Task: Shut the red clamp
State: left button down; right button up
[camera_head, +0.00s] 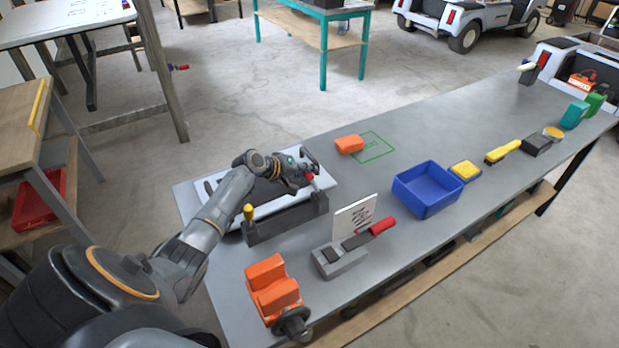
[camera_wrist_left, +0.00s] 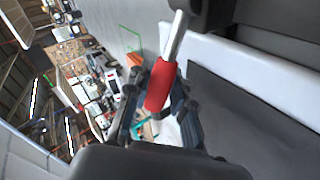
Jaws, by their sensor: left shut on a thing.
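The red clamp's handle (camera_head: 309,176) shows as a small red patch at the right end of a dark fixture bar (camera_head: 285,217) on the grey bench. My left gripper (camera_head: 304,168) is shut on this red handle. In the left wrist view the red grip (camera_wrist_left: 160,88) lies between my fingers, with its metal rod (camera_wrist_left: 177,38) running to a dark block. My fingers hide most of the clamp in the head view. The light panel with a dark middle (camera_head: 207,188) lies behind the bar, partly under my arm. My right gripper is not in view.
A yellow-handled clamp (camera_head: 249,212) stands at the bar's left end. An orange vise (camera_head: 272,290), a grey block with a red handle (camera_head: 340,260) and a sign, and a blue bin (camera_head: 428,190) stand nearby. An orange block (camera_head: 349,144) lies behind, beside a green outline.

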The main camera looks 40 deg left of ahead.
pick_arm(q)
jog(key=shift+w+a+f+n+g+h+b, duration=0.1)
jog(key=shift+a+f+n+g+h+b, duration=0.15)
jog(key=shift+f+n+h+b, duration=0.3)
jog(key=shift+d, duration=0.1)
jog(key=c, duration=1.1)
grip_release()
jog(key=v, duration=1.2)
